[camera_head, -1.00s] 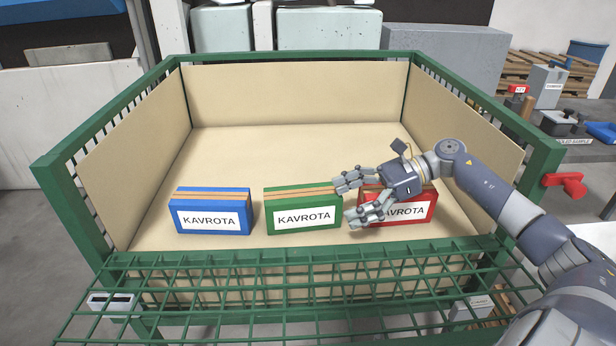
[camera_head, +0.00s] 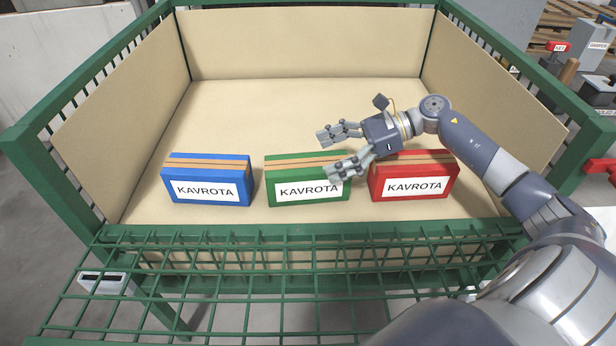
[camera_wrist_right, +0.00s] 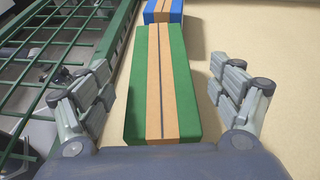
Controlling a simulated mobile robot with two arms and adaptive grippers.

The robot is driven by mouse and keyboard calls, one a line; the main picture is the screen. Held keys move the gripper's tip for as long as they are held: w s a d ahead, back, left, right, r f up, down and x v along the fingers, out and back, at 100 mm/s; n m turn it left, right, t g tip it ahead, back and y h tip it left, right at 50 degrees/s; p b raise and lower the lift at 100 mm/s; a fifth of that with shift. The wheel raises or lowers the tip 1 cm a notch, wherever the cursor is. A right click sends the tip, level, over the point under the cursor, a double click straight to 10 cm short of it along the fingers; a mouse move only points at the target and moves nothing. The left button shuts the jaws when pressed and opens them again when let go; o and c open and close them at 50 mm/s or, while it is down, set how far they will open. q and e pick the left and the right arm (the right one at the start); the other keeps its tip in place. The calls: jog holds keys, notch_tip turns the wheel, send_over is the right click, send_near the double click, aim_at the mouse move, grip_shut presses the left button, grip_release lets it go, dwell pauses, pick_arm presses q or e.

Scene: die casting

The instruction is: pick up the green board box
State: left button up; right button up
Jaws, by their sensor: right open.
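The green board box (camera_head: 283,173) stands between two other boxes in the crate, with a tan strip along its top and a white KAVROTA label on its front. My right gripper (camera_head: 332,154) is open at its right end, one finger in front of part of the box and the other behind. In the right wrist view the green box (camera_wrist_right: 183,100) runs lengthwise between the spread fingers of the gripper (camera_wrist_right: 165,90), with a gap on each side. My left gripper is not in view.
A blue box (camera_head: 178,165) stands to the left and a red box (camera_head: 380,187) to the right. The green crate frame (camera_head: 55,190) has tan inner walls. A green mesh flap (camera_head: 230,290) folds out in front. The crate floor behind the boxes is clear.

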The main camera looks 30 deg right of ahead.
aim_at(311, 163)
jog(key=x, duration=0.4)
jog(key=shift+d, duration=0.1)
grip_shut()
jog(key=shift+r, duration=0.2)
